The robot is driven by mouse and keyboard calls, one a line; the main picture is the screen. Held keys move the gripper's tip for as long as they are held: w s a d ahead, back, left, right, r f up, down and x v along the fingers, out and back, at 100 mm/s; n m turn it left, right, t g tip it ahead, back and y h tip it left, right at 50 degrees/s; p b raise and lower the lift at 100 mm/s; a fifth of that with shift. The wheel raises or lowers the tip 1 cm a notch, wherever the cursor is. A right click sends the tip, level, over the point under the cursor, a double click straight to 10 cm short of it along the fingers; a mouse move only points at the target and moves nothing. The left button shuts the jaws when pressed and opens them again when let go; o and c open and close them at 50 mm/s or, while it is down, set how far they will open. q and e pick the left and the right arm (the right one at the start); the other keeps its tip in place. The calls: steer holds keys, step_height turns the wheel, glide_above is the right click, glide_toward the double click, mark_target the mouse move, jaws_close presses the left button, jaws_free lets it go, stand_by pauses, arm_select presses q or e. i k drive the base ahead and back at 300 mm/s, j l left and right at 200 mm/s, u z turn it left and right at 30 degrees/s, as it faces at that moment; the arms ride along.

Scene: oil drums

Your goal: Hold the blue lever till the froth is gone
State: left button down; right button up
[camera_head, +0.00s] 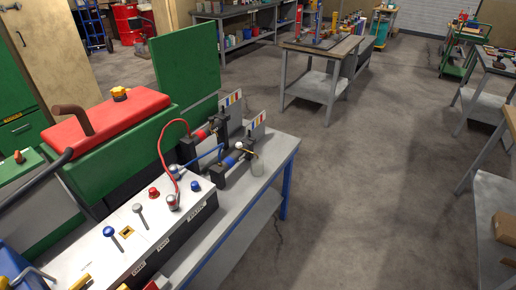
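A white-topped control box (95,262) sits on the bench at lower left. On it stands a short lever with a blue knob (109,231), leaning to the upper left. Beside it is a lever with a grey knob (138,209). A separate round blue knob (195,185) sits near the box's far right corner. Neither of my grippers can be made out, and nothing visibly touches the blue lever.
A red hose (162,150) arches up from the box to the black fittings (217,137). A red-topped green machine (105,118) stands behind. The grey bench (283,150) has blue legs. Open concrete floor (360,190) lies to the right, with other workbenches (330,47) further back.

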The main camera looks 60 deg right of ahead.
mark_target(108, 231)
steer(key=z, duration=0.4)
steer(key=i+z, duration=0.15)
steer(key=z, duration=0.65)
steer(key=i+j+z, duration=0.1)
steer(key=z, duration=0.3)
steer(key=j+z, duration=0.1)
steer(key=z, duration=0.3)
steer(key=i+j+z, duration=0.15)
